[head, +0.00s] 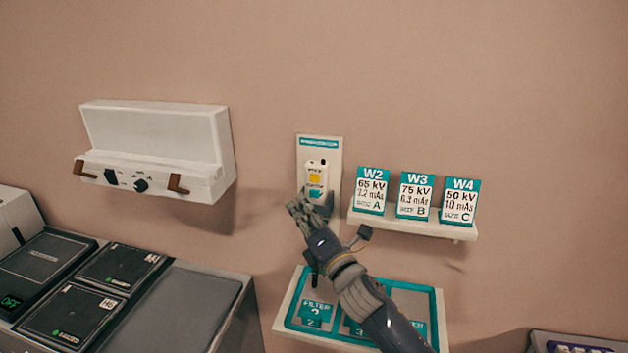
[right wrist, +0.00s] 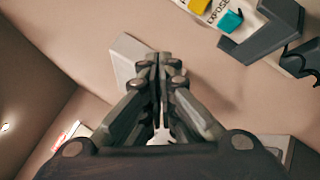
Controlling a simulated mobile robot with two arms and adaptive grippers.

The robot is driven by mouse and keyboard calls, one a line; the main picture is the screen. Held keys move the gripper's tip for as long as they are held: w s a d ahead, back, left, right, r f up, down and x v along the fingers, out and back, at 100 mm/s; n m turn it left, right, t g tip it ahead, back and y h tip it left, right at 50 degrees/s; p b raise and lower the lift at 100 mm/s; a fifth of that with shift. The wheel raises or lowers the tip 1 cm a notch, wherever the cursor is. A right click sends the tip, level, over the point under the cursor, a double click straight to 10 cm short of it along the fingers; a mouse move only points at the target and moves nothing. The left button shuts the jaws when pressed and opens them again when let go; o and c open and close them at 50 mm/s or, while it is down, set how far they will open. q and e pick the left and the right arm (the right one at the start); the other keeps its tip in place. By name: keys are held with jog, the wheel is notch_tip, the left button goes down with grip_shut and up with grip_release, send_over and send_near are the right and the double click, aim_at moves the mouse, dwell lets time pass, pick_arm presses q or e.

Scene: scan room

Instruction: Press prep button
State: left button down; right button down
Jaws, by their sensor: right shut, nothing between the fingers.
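A white hand switch (head: 317,170) hangs in a pale holder on the wall. It has a yellow button (head: 315,178) above a teal button (head: 314,194); the small print by the yellow one is hard to read. In the right wrist view the yellow button (right wrist: 199,5) is cut by the top edge, and the teal button (right wrist: 231,20) sits beside the word EXPOSE. My right gripper (head: 302,201) is shut and empty, just below and left of the buttons in the head view. Its fingertips (right wrist: 158,62) appear apart from both buttons. My left gripper is out of view.
A shelf (head: 413,227) with cards W2, W3 and W4 is right of the switch. A teal-edged filter tray (head: 284,315) lies below, partly behind my right arm. A white wall box (head: 155,150) with brown handles is at left, above a dark console (head: 205,295).

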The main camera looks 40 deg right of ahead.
aim_at(315, 178)
jog(key=w+d, duration=0.4)
jog(key=d, duration=0.1)
jog(key=shift+w+b, duration=0.15)
jog(key=shift+b, duration=0.15)
jog(key=shift+d, duration=0.15)
dwell(1.1)
jog(key=shift+w+d, duration=0.25)
jog(key=shift+w, duration=0.05)
jog(key=shift+w+d, duration=0.3)
jog(key=shift+d, duration=0.1)
dwell(0.8)
jog(key=shift+a, duration=0.1)
jog(key=shift+s+a, duration=0.65)
